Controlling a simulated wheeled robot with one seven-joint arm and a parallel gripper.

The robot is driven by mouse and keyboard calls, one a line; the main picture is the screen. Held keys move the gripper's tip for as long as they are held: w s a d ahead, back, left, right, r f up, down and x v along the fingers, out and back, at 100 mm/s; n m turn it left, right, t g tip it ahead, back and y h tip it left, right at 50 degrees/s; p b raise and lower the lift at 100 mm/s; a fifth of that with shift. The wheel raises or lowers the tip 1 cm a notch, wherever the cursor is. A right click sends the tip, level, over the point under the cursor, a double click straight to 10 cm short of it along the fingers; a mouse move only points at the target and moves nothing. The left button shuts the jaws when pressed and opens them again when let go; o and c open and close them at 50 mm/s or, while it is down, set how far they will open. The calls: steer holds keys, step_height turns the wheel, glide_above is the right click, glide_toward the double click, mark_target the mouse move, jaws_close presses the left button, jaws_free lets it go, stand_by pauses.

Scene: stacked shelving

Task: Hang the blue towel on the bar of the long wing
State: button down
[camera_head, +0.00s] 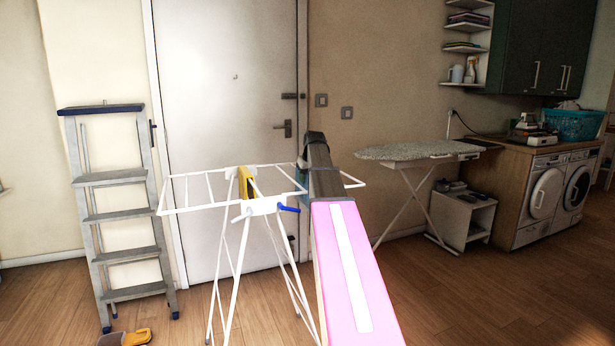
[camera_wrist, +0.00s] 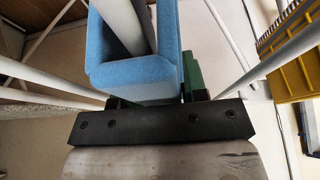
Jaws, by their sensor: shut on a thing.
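The blue towel (camera_wrist: 135,84) is a folded, U-shaped piece at the top middle of the wrist view. A white bar (camera_wrist: 122,22) runs inside its fold. I cannot tell whether the towel rests on the bar. My gripper (camera_wrist: 158,96) is shut on the towel, with its green and black fingers partly hidden behind it. In the head view a little blue of the towel (camera_head: 302,177) shows beside my arm, over the right part of the white drying rack (camera_head: 200,208). My arm hides most of that wing and the gripper.
A yellow cloth (camera_head: 245,183) hangs on the rack left of my arm; it also shows at right in the wrist view (camera_wrist: 292,55). A stepladder (camera_head: 120,215) stands left. An ironing board (camera_head: 415,150) and washing machines (camera_head: 545,195) are right. Floor between is mostly clear.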

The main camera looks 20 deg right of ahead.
steer(key=c, duration=0.6)
jaws_free()
steer(key=v, duration=1)
steer(key=shift+s+r, duration=0.15)
steer(key=shift+r, duration=0.25)
